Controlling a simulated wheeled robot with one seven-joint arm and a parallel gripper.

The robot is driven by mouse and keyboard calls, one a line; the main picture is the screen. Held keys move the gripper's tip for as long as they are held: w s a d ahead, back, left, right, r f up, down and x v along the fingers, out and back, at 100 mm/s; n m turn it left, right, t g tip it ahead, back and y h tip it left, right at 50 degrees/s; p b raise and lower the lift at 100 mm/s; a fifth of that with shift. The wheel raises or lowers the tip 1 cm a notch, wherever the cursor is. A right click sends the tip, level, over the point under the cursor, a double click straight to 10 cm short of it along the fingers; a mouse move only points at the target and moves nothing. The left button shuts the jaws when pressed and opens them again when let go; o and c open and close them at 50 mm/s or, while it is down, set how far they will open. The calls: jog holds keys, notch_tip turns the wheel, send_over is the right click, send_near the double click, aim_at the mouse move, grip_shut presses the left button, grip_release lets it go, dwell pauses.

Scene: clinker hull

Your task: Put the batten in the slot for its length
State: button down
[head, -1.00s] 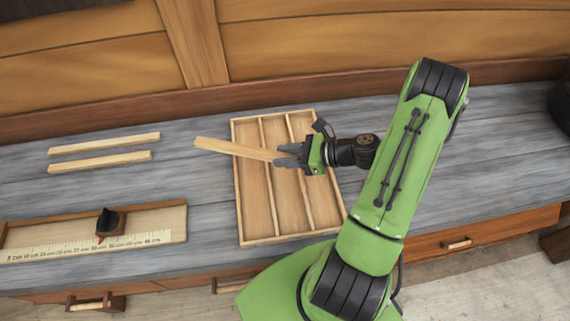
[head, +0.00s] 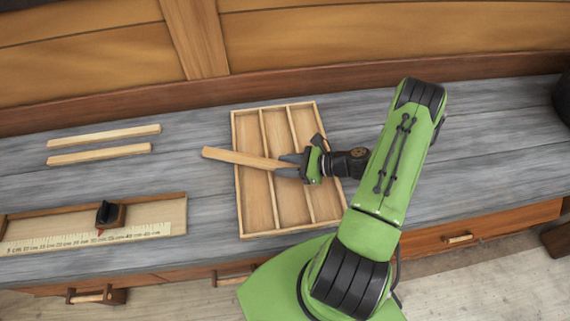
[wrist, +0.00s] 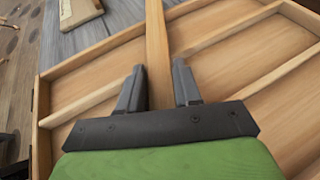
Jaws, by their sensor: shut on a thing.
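A light wooden batten (head: 240,157) is held by one end in my gripper (head: 291,165). It sticks out leftward over the slotted tray (head: 237,205), with its far end past the tray's left wall. The tray has three long slots side by side, and I see no batten lying in them. In the wrist view the batten (wrist: 157,45) runs away from between the fingers of my gripper (wrist: 159,85), above the tray's dividers. How high it is above the tray I cannot tell.
Two battens (head: 104,137) (head: 100,154) lie on the grey bench at the left. A measuring board (head: 160,212) with a centimetre scale and a black-knobbed stop (head: 108,213) lies at the front left. Drawers with wooden handles are below the bench edge.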

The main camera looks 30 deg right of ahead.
jog(key=shift+f, duration=0.2)
jog(key=c, duration=0.8)
grip_release()
